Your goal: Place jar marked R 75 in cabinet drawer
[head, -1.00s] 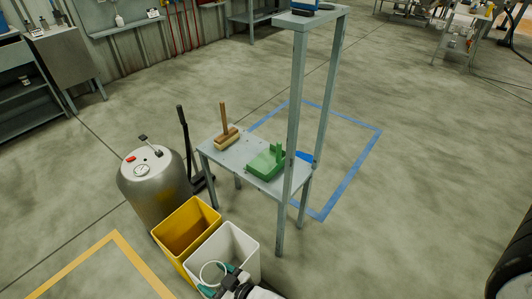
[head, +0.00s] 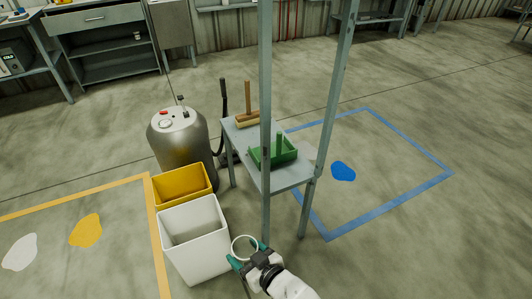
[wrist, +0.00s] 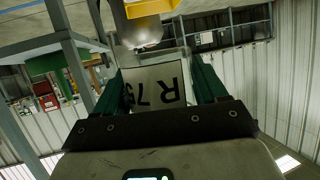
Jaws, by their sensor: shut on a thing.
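My gripper (head: 248,259), with green fingers, is shut on the jar marked R 75 (head: 244,246). In the head view the jar shows as a pale round rim beside the white bin. In the wrist view the jar (wrist: 157,84) sits between the fingers, its white label reading R 75 turned nearly upside down. A grey cabinet (head: 112,68) with open shelves stands at the far upper left of the head view. Its drawer (head: 95,18), with a handle on the front, looks closed. The jar's lower part is hidden in the head view.
A white bin (head: 195,240) and a yellow bin (head: 183,184) stand just left of my gripper. A metal tank (head: 180,145) is behind them. A tall grey stand (head: 265,110) holds a green tray (head: 272,154) and brush. Floor left of the tank is open, with painted spots.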

